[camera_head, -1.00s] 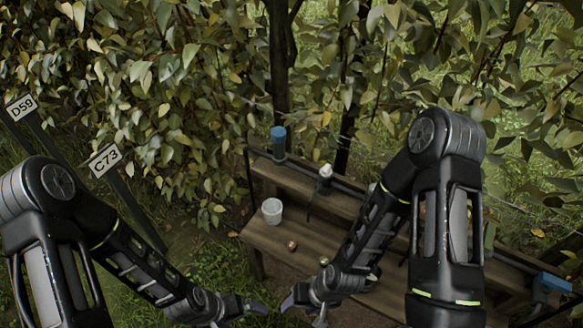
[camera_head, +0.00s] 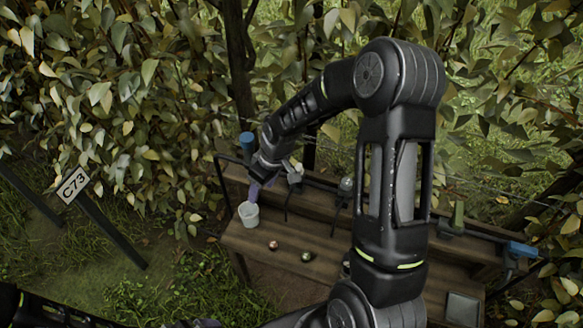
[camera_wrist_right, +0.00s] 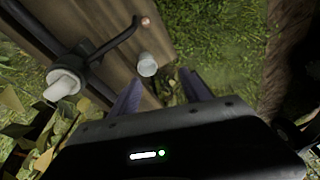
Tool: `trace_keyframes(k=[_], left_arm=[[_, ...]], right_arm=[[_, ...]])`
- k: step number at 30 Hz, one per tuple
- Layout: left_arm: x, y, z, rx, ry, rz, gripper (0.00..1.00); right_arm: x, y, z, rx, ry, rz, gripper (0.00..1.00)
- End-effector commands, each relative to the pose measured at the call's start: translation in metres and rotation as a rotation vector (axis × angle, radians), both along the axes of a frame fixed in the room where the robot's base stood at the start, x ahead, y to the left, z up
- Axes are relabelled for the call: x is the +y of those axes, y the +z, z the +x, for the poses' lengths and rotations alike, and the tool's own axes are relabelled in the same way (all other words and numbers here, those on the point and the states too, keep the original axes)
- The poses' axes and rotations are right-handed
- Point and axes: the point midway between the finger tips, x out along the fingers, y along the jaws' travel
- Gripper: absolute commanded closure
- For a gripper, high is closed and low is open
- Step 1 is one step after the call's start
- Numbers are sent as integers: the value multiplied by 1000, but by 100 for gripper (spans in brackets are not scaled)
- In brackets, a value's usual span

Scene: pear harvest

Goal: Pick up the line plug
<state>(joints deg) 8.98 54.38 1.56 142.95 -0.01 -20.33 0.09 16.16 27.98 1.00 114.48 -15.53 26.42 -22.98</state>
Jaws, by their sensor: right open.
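I cannot tell for sure which small part is the line plug. A white-capped fitting (camera_head: 295,178) stands on the bench's back rail in the head view; it also shows at left in the wrist view (camera_wrist_right: 63,83), with a dark lever beside it. My right gripper (camera_head: 260,188) points down just left of this fitting, above a white cup (camera_head: 249,214). In the wrist view its purple fingers (camera_wrist_right: 160,95) are apart, with nothing gripped, and the cup (camera_wrist_right: 147,66) shows beyond them. My left gripper (camera_head: 193,323) barely shows at the bottom edge.
A wooden bench (camera_head: 262,268) carries a copper-coloured ball (camera_head: 274,245) and a greenish ball (camera_head: 307,256). A blue cap (camera_head: 247,142) and a blue fitting (camera_head: 520,250) mark the rail's ends. Leafy branches crowd behind. A C73 sign (camera_head: 73,185) stands left.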

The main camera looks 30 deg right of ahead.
Motion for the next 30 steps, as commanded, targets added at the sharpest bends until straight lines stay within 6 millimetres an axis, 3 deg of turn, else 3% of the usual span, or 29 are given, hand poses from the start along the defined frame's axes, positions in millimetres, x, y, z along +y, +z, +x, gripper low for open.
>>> trace_keyframes(k=[1, 6, 11, 22, 30], left_arm=[[0, 3, 0, 0, 0, 0, 5], [0, 7, 0, 1, 1, 1, 5], [0, 9, -1, 2, 0, 1, 5], [0, 9, -1, 2, 0, 1, 5], [0, 12, -1, 3, 1, 2, 5]], right_arm=[[-20, 21, 6, 1, 34, -35, 45], [-79, 79, 1, 70, 181, -149, 45], [-109, 109, -12, 134, 261, -202, 45], [-112, 110, -14, 147, 271, -206, 45], [-111, 87, -14, 147, 271, -205, 45]])
